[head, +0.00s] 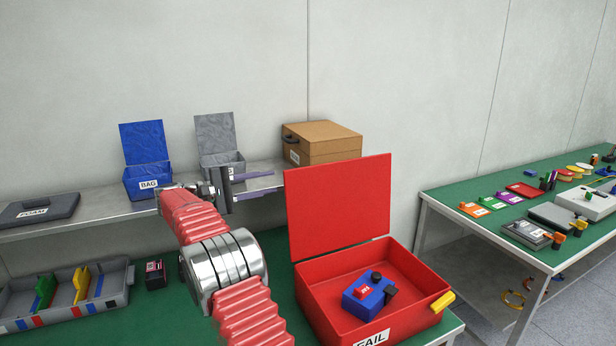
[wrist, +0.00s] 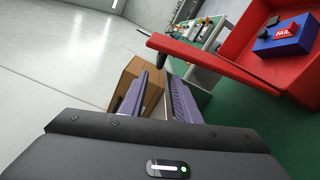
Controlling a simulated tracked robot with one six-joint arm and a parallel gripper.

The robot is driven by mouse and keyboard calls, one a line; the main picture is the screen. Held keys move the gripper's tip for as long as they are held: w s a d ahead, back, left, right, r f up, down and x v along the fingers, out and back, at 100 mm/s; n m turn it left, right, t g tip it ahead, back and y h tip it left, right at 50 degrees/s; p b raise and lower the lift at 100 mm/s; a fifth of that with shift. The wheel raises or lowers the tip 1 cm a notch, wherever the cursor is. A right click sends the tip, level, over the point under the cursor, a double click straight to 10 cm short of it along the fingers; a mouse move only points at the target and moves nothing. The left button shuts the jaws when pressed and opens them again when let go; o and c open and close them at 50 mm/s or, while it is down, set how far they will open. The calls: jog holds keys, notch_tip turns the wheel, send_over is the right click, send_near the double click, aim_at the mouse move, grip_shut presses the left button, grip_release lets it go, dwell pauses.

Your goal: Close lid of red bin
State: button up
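The red bin (head: 315,295) labelled FAIL stands on the green bench in the head view. Its red lid (head: 338,208) is open, standing up from the bin's back edge and tilted slightly. A blue box with a red FAIL tag (head: 367,295) lies inside the bin. A yellow handle (head: 442,301) sticks out at the bin's right. My gripper (head: 272,181) is left of the lid, near its upper part and apart from it. Its purple fingers are spread and empty. In the wrist view the lid (wrist: 235,68) passes to the right of the open fingers (wrist: 160,90).
Behind is a metal shelf with an open blue BAG bin (head: 148,180), an open grey bin (head: 222,163) and a brown case (head: 322,145). A grey tray (head: 120,285) is at left. A second table (head: 455,200) with several items stands at right.

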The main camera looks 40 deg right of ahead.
aim_at(309, 175)
jog(key=shift+d, duration=0.1)
dwell(0.3)
jog(key=x, duration=1.3)
jog(key=shift+s+d, duration=0.1)
jog(key=shift+d, duration=0.2)
jog(key=shift+c, duration=0.4)
grip_shut()
